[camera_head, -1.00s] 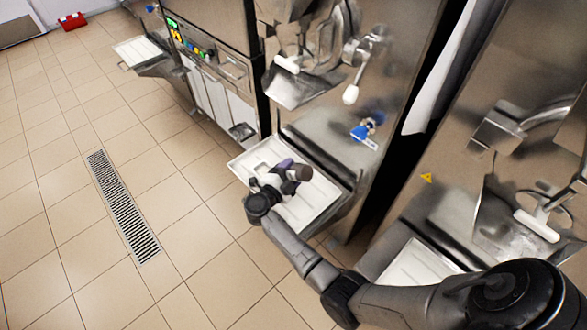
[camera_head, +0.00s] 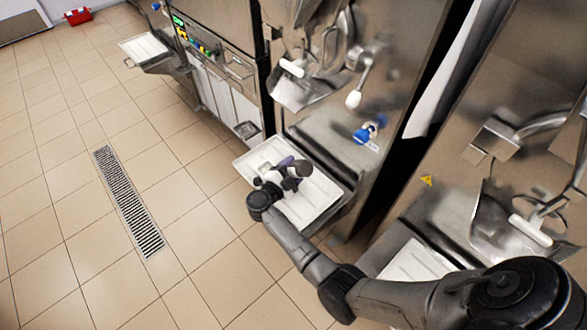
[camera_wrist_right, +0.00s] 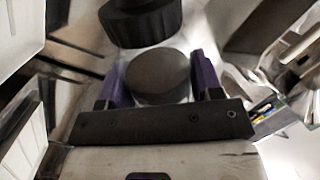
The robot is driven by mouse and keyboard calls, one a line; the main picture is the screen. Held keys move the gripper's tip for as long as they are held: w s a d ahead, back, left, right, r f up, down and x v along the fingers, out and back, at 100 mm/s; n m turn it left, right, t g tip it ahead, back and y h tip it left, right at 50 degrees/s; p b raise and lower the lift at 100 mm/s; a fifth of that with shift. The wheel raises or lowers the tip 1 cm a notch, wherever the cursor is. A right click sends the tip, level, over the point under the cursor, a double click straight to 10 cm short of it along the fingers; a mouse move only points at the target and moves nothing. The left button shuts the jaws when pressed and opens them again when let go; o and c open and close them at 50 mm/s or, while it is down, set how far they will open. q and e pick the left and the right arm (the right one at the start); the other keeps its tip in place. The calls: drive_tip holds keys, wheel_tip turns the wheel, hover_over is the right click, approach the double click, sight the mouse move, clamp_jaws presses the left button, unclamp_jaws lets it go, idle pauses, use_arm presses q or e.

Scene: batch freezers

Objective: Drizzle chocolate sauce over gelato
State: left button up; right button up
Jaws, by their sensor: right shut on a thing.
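My right gripper (camera_head: 290,171) is over the white tray (camera_head: 312,205) on the front of the middle machine. Its purple fingers are shut on a dark brown, round-topped object (camera_head: 303,168). In the right wrist view this brown object (camera_wrist_right: 158,75) sits between the two purple fingers, its round top facing the camera. I cannot tell whether it is the sauce container, and its lower part is hidden. No gelato or chocolate sauce can be made out. My left gripper is not in view.
A steel chute (camera_head: 300,92) and a white-knobbed lever (camera_head: 354,98) are above the tray. A blue-handled fitting (camera_head: 364,134) is on the machine front. Another machine (camera_head: 500,175) stands at right. The tiled floor at left is open, with a drain grate (camera_head: 128,200).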

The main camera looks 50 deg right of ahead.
idle(0.4)
drive_tip(key=shift+w, duration=0.15)
drive_tip(key=shift+w+b, duration=0.6)
drive_tip(key=shift+w, duration=0.25)
drive_tip(key=shift+w+d+b, duration=0.15)
drive_tip(key=shift+w+b, duration=1.05)
drive_tip(key=shift+w, duration=0.2)
drive_tip(key=shift+w+b, duration=0.3)
drive_tip(key=shift+w, duration=0.05)
drive_tip(key=shift+w, duration=0.15)
